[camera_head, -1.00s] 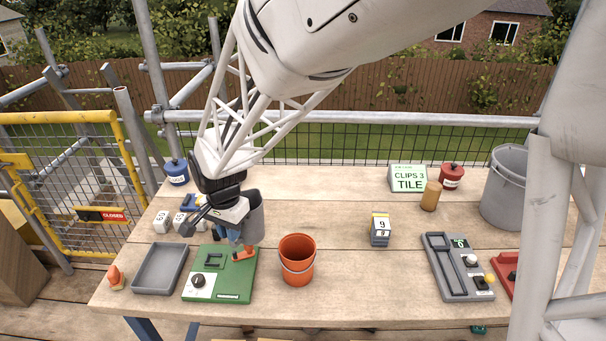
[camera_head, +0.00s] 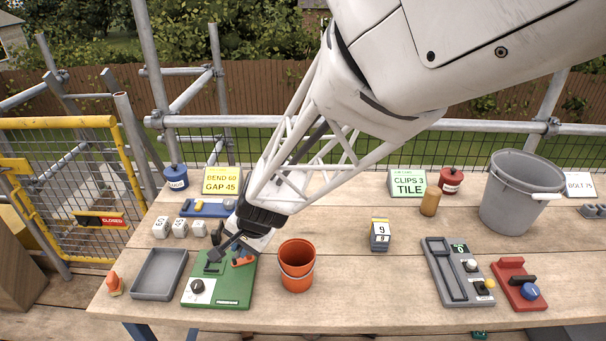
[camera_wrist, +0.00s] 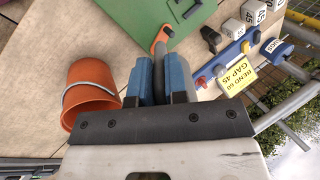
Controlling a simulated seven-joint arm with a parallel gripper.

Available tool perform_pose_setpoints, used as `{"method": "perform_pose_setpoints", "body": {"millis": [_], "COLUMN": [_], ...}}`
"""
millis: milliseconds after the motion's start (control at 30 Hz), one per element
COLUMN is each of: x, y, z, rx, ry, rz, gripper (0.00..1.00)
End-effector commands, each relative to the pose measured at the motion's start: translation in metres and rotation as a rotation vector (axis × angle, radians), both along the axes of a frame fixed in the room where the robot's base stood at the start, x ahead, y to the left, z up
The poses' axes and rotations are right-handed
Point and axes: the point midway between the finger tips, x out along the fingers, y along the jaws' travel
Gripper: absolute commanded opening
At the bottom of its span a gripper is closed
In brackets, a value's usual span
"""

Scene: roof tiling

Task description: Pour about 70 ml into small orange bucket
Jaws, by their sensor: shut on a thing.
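The small orange bucket (camera_head: 297,268) stands upright on the table right of the green board, its wire handle lowered on the near side. It also shows at the left of the wrist view (camera_wrist: 90,103); no liquid is visible in it. My gripper (camera_head: 236,256) is low over the back edge of the green board, left of the bucket and apart from it. In the wrist view its blue fingers (camera_wrist: 162,72) are shut on a narrow grey piece (camera_wrist: 166,60), apparently part of the grey cup. The rest of the cup is hidden in both current views.
The green board (camera_head: 218,286) has a black knob and orange lever; a grey tray (camera_head: 159,274) lies left of it. A large grey bucket (camera_head: 515,195) stands at the back right.

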Motion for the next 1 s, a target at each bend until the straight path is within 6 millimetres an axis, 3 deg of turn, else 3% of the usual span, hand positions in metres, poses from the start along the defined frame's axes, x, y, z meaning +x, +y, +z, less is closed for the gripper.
{"method": "perform_pose_setpoints", "body": {"millis": [433, 667, 1000], "x": [-0.008, -0.011, -0.012], "y": [-0.022, -0.026, -0.029], "z": [0.005, -0.003, 0.009], "rx": [0.213, 0.34, 0.585], "ry": [-0.093, -0.144, -0.253], "rz": [-0.005, -0.005, -0.001], "gripper": [0.0, 0.0, 0.0]}}
